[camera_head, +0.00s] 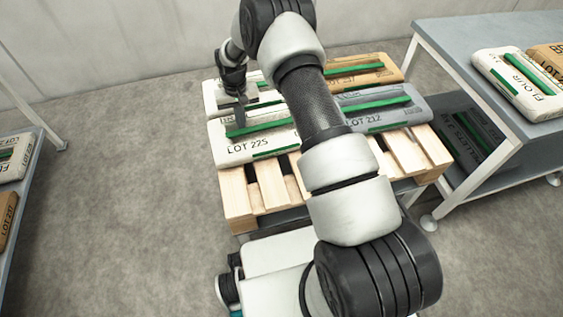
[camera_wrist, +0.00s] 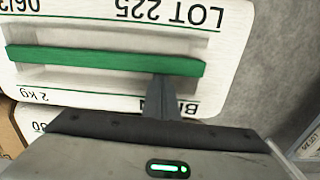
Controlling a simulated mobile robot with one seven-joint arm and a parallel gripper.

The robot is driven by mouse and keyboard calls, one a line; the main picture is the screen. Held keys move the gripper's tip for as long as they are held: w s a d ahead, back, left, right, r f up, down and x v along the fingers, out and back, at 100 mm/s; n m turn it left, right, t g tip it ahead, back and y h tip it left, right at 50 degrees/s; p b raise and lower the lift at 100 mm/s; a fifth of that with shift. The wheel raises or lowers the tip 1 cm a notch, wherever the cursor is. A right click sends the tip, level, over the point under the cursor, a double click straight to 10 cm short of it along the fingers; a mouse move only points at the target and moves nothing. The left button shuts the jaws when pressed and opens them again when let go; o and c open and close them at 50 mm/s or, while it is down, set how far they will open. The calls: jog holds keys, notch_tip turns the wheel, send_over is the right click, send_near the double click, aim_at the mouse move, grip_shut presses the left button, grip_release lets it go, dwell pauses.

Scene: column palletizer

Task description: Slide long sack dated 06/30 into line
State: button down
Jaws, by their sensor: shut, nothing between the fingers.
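A white sack printed LOT 225 (camera_head: 262,145) lies at the front left of the wooden pallet. In the wrist view this sack (camera_wrist: 100,22) shows a date starting 06/3, cut off by the picture edge, and a raised green strap along it. My gripper (camera_head: 240,120) is shut and empty, pointing down over the sack's left part. In the wrist view its fingertips (camera_wrist: 162,78) are at the strap's edge, near the sack's end. I cannot tell whether they touch. My arm hides the sack's right end in the head view.
The pallet (camera_head: 238,200) also bears a grey LOT 212 sack (camera_head: 385,118) at front right, a brown sack (camera_head: 385,76) at back right and a white sack (camera_head: 212,98) at back left. Side tables stand right (camera_head: 440,42) and left (camera_head: 40,150), with more sacks.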

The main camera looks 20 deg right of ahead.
jog(key=shift+s, duration=0.3)
notch_tip(320, 180, up, 8)
jog(key=p, duration=0.4)
dwell(0.7)
dwell(0.3)
